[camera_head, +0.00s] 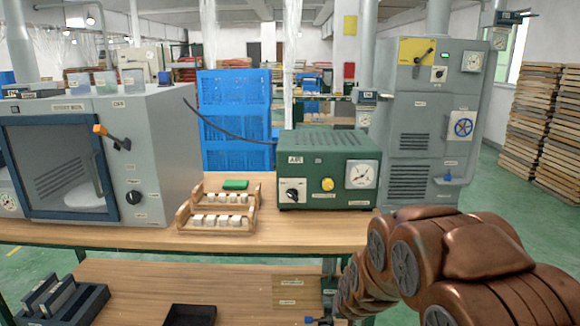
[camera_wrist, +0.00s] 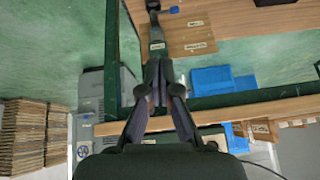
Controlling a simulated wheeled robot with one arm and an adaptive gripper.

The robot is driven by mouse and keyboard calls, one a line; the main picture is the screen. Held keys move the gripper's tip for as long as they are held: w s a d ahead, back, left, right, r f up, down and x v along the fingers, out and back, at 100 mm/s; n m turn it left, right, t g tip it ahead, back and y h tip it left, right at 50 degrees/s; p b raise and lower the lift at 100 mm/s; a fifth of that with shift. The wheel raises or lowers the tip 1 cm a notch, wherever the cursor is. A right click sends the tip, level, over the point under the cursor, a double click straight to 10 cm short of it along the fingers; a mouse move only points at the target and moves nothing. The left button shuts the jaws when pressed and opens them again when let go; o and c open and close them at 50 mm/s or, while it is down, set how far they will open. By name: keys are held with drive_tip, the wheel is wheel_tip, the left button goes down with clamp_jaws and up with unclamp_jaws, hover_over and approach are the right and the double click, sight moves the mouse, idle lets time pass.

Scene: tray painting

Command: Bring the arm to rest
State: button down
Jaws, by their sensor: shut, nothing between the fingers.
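My copper-coloured arm (camera_head: 440,262) shows at the lower right of the head view. It bends down past the right front of the wooden table (camera_head: 270,239). My gripper (camera_wrist: 160,88) shows in the wrist view with its two dark fingers together and nothing between them. In the head view I cannot make out the gripper. The wrist view looks upside down, with the green floor, the table frame and a wooden surface behind the fingers. I see no contact between the fingers and anything.
A spray box (camera_head: 160,150), a wooden rack (camera_head: 222,217) and a green device (camera_head: 330,160) stand on the table. A lower shelf (camera_head: 240,285) holds a black tray (camera_head: 190,315). A grey cabinet (camera_head: 430,115) stands behind. Stacked pallets (camera_head: 535,120) are at the right, with clear floor before them.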

drive_tip(key=s+d+r+g+p, duration=0.1)
drive_tip(key=s+r+p, duration=0.3)
drive_tip(key=s+r, duration=0.4)
drive_tip(key=s+d+r+n+g+p, duration=0.1)
drive_tip(key=s+r+g+p, duration=0.3)
drive_tip(key=s, duration=1.3)
drive_tip(key=s+d+r+g+p, duration=0.2)
drive_tip(key=s+r+g+p, duration=0.1)
drive_tip(key=s+r, duration=0.9)
drive_tip(key=shift+s+d+p, duration=0.4)
drive_tip(key=shift+s+p, duration=0.2)
drive_tip(key=shift+p, duration=0.15)
drive_tip(key=shift+r, duration=0.1)
